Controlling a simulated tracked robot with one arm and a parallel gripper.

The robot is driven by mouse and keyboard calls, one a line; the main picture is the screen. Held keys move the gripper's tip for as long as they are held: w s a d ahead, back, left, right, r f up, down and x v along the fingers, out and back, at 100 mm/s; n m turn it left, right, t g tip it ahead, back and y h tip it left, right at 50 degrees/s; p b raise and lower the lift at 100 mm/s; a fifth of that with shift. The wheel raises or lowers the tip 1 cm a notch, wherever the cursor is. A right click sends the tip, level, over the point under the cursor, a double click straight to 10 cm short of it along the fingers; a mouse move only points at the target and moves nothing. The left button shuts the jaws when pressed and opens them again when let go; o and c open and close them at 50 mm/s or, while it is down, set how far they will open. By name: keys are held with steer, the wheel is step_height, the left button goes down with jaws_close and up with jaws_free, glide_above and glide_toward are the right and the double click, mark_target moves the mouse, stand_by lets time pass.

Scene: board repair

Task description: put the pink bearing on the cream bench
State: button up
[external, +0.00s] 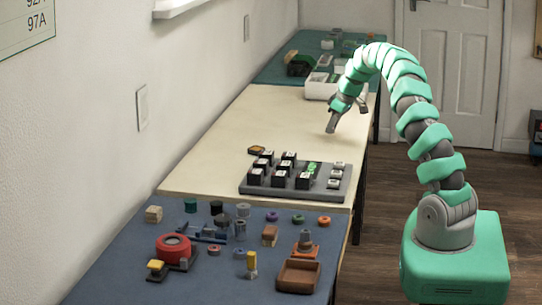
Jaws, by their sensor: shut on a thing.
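My gripper (331,126) points down over the far right part of the cream bench (222,130). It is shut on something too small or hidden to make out. I cannot make out a clearly pink bearing anywhere. A small reddish ring (214,249) lies on the near blue bench, but I cannot tell whether it is the pink bearing. The cream surface below and left of my gripper is bare.
A grey tray (258,191) with several black blocks stands at the near end of the cream bench, beside a small brown-orange piece (256,150). The near blue bench (130,235) is crowded with parts. A white bin (318,90) stands beyond my gripper.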

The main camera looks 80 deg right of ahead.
mark_target(323, 139)
steer(key=shift+w+d+f, duration=0.15)
steer(key=shift+w+d, duration=0.2)
steer(key=shift+d, duration=0.2)
steer(key=shift+w+d+f, duration=0.1)
steer(key=shift+w+d, duration=0.25)
steer(key=shift+d, duration=0.15)
steer(key=shift+w+d, duration=0.3)
steer(key=shift+d, duration=0.3)
steer(key=shift+w+d, duration=0.35)
steer(key=shift+f+b, duration=0.8)
steer(key=shift+f, duration=1)
steer(key=o, duration=1)
steer(key=shift+c, duration=0.2)
